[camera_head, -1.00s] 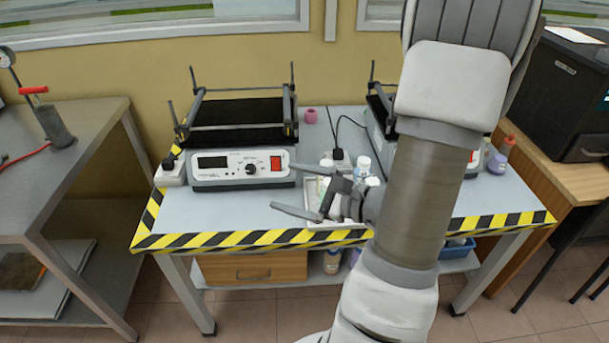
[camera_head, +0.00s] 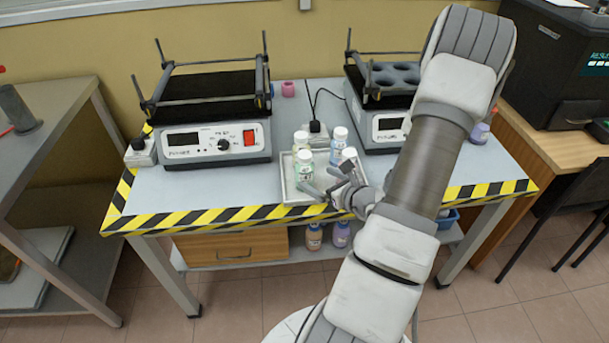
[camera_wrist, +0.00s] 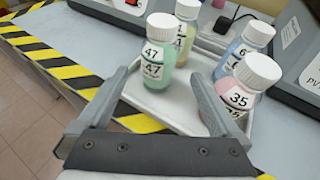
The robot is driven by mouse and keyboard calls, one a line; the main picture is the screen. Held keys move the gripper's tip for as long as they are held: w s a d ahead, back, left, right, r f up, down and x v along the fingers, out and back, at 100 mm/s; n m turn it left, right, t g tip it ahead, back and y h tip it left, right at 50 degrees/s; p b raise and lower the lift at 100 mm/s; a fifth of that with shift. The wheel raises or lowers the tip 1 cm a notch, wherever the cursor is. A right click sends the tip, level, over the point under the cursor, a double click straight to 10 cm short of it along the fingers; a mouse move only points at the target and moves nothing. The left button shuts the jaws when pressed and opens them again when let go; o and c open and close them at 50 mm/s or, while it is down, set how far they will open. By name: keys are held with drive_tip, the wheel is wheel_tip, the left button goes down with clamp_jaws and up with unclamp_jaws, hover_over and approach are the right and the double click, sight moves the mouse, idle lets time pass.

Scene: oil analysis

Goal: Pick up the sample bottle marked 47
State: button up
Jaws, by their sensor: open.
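The bottle marked 47 (camera_wrist: 160,55) has a white cap and green contents. It stands upright at the near left of a white tray (camera_wrist: 190,112) in the wrist view. It also shows in the head view as a green bottle (camera_head: 304,169) in the tray. My gripper (camera_wrist: 163,88) is open, its two fingers spread, with the bottle just ahead of the gap between the fingertips. Nothing is held. In the head view my gripper (camera_head: 330,182) is at the tray's front right.
The bottle marked 35 (camera_wrist: 241,88) stands close to the right finger. A yellowish bottle (camera_wrist: 185,30) and a blue bottle (camera_wrist: 243,48) stand behind. Two shaker machines (camera_head: 213,143) (camera_head: 385,132) flank the tray. A striped edge (camera_head: 230,216) borders the table.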

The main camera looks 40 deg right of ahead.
sight(304, 170)
drive_tip(key=x, duration=0.5)
drive_tip(key=b+x, duration=0.1)
drive_tip(key=x, duration=0.1)
drive_tip(key=shift+w+a+r, duration=0.15)
drive_tip(key=shift+w+r, duration=0.05)
drive_tip(key=shift+w, duration=0.15)
drive_tip(key=shift+c, duration=0.2)
drive_tip(key=c, duration=1.5)
